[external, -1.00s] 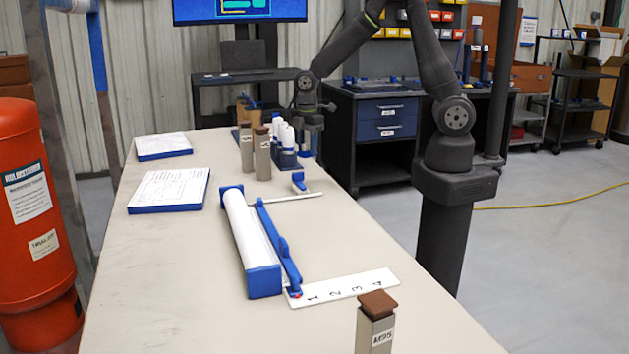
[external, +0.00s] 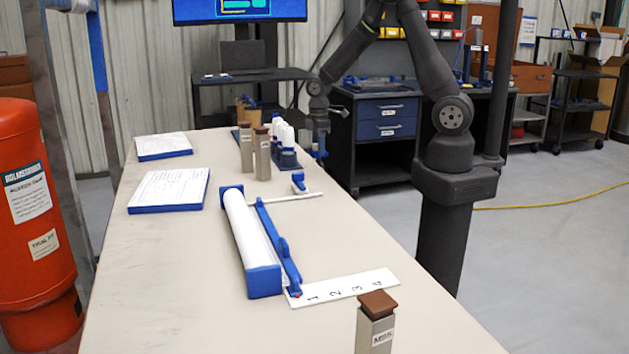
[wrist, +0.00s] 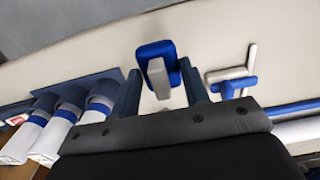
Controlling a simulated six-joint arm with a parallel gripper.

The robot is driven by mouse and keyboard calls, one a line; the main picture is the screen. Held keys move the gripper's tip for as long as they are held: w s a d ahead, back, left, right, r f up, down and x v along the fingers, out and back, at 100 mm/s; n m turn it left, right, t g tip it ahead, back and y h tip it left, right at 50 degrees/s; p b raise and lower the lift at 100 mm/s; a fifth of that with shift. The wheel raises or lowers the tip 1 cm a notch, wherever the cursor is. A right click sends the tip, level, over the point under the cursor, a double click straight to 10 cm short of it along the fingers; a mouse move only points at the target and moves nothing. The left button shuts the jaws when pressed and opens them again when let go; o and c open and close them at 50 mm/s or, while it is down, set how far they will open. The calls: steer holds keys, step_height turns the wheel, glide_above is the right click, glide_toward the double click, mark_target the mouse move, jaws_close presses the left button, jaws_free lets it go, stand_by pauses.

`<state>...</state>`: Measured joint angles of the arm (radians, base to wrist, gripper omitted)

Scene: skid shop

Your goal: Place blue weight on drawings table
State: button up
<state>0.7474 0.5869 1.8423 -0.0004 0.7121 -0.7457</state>
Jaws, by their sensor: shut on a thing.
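My gripper (external: 320,140) is at the far right edge of the long beige table (external: 150,270). It is shut on the blue weight (external: 319,154), which shows just below it. In the wrist view the blue weight (wrist: 153,48), with a grey block-like part, sits between the two fingers of my gripper (wrist: 160,85). I cannot tell exactly how high it is above the surface. Two blue-edged boards with drawings (external: 168,190) lie on the table's left side.
Several white-and-blue bottles (external: 285,137) and two grey posts with brown tops (external: 262,155) stand left of my gripper. A blue-ended white roll (external: 245,235), a numbered white strip (external: 345,288) and another brown-topped post (external: 375,325) are nearer. The left front tabletop is clear.

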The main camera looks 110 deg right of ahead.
steer(key=w+f, duration=0.1)
steer(key=w+a+f, duration=0.1)
steer(key=w, duration=0.1)
steer(key=w+a+f, duration=0.1)
steer(key=w, duration=0.1)
steer(key=shift+w+a+f, duration=0.15)
steer(key=shift+a+f, duration=0.05)
steer(key=shift+f, duration=2)
steer(key=shift+f, duration=0.1)
steer(key=o, duration=1.2)
step_height(320, 180, up, 12)
steer(key=shift+r, duration=0.1)
steer(key=shift+f, duration=4.75)
